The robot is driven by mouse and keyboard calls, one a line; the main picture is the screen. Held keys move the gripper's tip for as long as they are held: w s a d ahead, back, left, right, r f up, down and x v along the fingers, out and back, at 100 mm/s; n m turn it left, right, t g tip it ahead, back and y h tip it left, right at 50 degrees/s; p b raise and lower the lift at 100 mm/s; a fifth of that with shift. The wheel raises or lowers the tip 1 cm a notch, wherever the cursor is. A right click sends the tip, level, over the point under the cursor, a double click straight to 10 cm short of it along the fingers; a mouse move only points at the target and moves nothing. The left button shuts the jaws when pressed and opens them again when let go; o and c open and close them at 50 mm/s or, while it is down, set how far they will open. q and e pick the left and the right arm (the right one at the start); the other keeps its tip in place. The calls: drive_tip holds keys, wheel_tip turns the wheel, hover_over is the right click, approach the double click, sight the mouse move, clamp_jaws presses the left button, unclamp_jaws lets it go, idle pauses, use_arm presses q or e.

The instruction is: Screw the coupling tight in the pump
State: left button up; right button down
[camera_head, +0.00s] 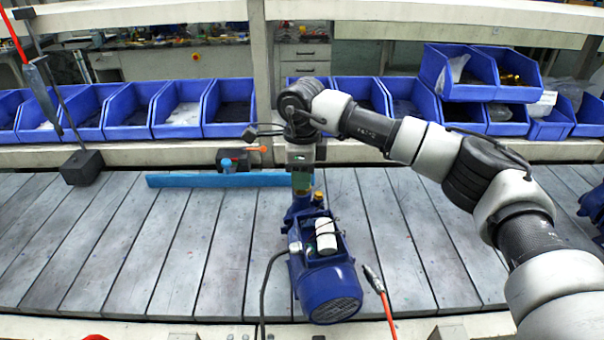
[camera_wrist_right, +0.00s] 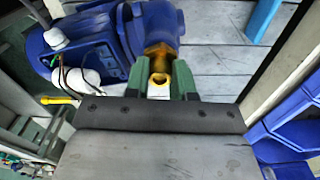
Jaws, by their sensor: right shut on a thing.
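The blue pump (camera_head: 328,285) lies on the grey slatted table, with a white cylinder on its side and its ribbed round end toward me. It also shows in the wrist view (camera_wrist_right: 85,50). My right gripper (camera_head: 301,188) points down at the pump's far end. In the wrist view its green fingers (camera_wrist_right: 158,82) are shut on the brass-yellow coupling (camera_wrist_right: 158,78), which sits at the mouth of the pump's blue port. I cannot tell how deep the coupling sits. My left gripper is not in view.
A blue bar (camera_head: 215,180) lies on the table behind the pump. A small blue and dark tool (camera_head: 232,160) with an orange handle stands behind it. Blue bins (camera_head: 180,108) line the back.

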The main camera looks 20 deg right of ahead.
drive_tip(key=m, duration=0.3)
drive_tip(key=shift+m, duration=0.3)
drive_tip(key=c, duration=1)
unclamp_jaws()
drive_tip(key=shift+n, duration=1.8)
drive_tip(key=shift+n, duration=1.7)
